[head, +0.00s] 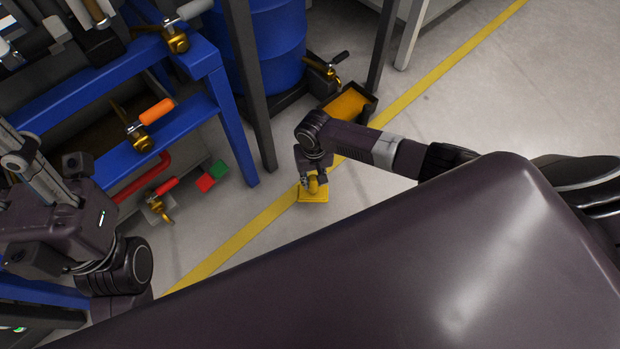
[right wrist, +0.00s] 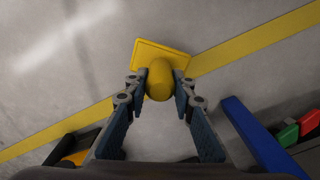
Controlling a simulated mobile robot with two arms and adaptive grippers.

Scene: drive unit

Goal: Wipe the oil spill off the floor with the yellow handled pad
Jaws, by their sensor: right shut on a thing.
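The yellow handled pad (head: 313,196) is at the floor on the yellow painted line, below my right gripper (head: 313,180). In the right wrist view its flat plate (right wrist: 150,50) and thick rounded handle (right wrist: 159,80) show. My right gripper (right wrist: 158,88) is shut on the handle, one finger on each side. The plate looks flat to the floor; I cannot tell whether it touches. I cannot make out a clear oil spill; the pad and my arm hide some floor. Part of my left arm shows at the left in the head view, but I see no left fingertips.
A dark tray with a yellow-orange inside (head: 347,105) stands beyond the pad. A blue frame (head: 233,130) and blue drum (head: 270,45) stand left of it. Red and green blocks (head: 212,176) lie near the frame. Grey floor (head: 480,100) to the right is clear.

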